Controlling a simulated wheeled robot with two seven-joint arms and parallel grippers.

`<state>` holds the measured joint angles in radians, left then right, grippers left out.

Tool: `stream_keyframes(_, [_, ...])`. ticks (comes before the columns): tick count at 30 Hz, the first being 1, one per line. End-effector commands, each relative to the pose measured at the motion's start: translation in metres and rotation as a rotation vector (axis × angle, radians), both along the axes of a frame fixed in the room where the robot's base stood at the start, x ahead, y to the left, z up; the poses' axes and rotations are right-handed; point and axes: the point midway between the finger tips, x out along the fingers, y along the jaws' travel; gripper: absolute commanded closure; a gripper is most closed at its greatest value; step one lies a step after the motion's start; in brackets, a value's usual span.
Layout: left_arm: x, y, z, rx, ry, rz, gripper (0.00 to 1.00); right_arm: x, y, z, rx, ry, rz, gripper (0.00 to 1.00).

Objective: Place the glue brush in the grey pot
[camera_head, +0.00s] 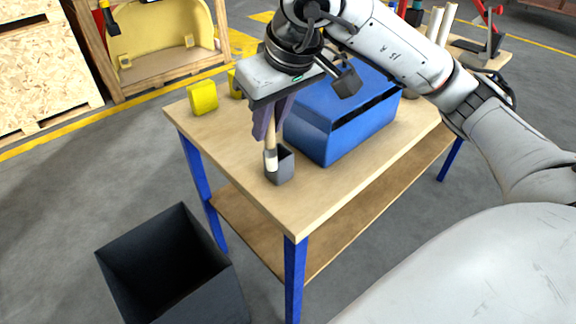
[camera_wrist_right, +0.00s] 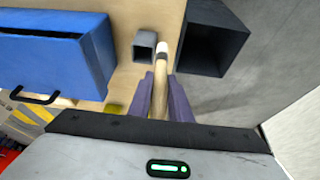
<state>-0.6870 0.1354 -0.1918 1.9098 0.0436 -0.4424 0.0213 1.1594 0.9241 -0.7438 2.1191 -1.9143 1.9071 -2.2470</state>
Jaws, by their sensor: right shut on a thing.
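My right gripper (camera_head: 268,128) is above the wooden workbench, its purple fingers shut on the glue brush. The brush (camera_head: 270,158) has a pale wooden handle and a whitish head and hangs nearly upright, head down. The small square grey pot (camera_head: 281,173) stands on the bench, its mouth open upward. In the head view the brush head overlaps the pot's left side. In the right wrist view the brush (camera_wrist_right: 161,48) shows just right of the pot (camera_wrist_right: 145,44), outside its opening. The height of the brush head over the bench is hard to tell. My left gripper is not in view.
A large blue toolbox (camera_head: 325,125) stands right behind the pot on the bench (camera_head: 300,205). Yellow blocks (camera_head: 203,97) sit at the bench's far left corner. A dark open bin (camera_head: 175,265) stands on the floor in front; it also shows in the wrist view (camera_wrist_right: 212,42).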

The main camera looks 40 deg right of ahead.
Motion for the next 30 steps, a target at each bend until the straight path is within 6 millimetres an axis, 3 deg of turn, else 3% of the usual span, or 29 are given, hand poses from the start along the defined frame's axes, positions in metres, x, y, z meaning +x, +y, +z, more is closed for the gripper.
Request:
stream_keyframes(3, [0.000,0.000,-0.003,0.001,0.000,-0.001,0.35,0.022,-0.025,0.018,0.017,0.003,0.015,1.00])
stream_keyframes(8, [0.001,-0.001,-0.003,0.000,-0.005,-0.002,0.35,0.034,-0.041,0.025,0.030,0.007,0.040,1.00])
stream_keyframes(15, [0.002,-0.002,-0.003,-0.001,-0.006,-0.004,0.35,0.034,-0.043,-0.015,0.029,0.009,0.046,1.00])
stream_keyframes(30, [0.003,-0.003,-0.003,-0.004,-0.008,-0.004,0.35,0.035,-0.043,-0.068,0.028,0.005,0.046,1.00])
